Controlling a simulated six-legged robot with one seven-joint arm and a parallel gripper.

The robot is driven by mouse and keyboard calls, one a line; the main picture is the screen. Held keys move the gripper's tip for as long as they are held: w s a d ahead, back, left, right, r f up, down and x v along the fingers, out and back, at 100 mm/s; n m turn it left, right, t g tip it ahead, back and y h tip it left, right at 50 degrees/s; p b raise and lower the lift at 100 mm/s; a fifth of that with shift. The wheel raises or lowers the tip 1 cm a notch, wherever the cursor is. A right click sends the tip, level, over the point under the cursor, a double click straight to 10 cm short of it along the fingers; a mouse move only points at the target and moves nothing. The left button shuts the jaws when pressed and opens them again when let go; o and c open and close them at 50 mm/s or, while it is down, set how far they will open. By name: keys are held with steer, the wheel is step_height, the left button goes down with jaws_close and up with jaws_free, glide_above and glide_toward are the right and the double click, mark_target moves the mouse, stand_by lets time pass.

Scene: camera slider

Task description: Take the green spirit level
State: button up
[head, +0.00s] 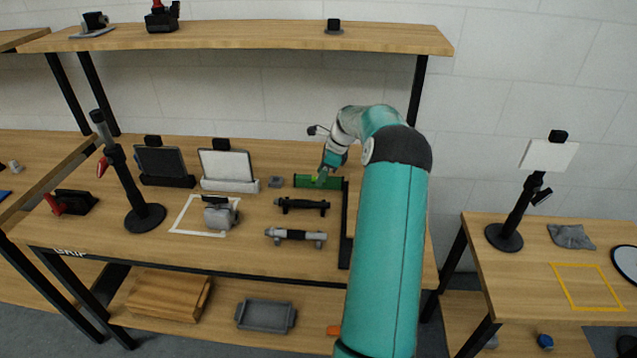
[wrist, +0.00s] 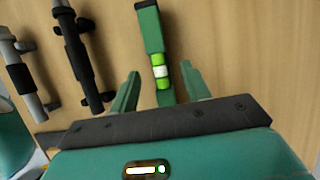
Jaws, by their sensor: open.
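The green spirit level (head: 303,181) lies on the wooden bench top, towards its back right. My gripper (wrist: 162,86) is open, with one finger on each side of the level and a gap visible on both sides. In the head view my gripper (head: 327,178) is over the right part of the level and hides some of it. Whether the fingers reach down beside the level is hard to tell.
A black slider (head: 302,204) and a grey slider (head: 296,236) lie in front of the level; both show left in the wrist view. A small grey block (head: 275,182) sits left. A shelf (head: 250,38) hangs above.

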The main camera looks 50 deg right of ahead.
steer(key=x, duration=0.2)
steer(key=shift+w+a+f, duration=0.1)
steer(key=shift+f, duration=0.3)
jaws_close()
steer(key=shift+r, duration=0.2)
steer(key=shift+r, duration=0.65)
steer(key=s+a+r, duration=0.7)
steer(key=a+r, duration=0.4)
steer(key=shift+s+a+r, duration=0.2)
steer(key=shift+s+a, duration=0.1)
steer(key=shift+a, duration=0.1)
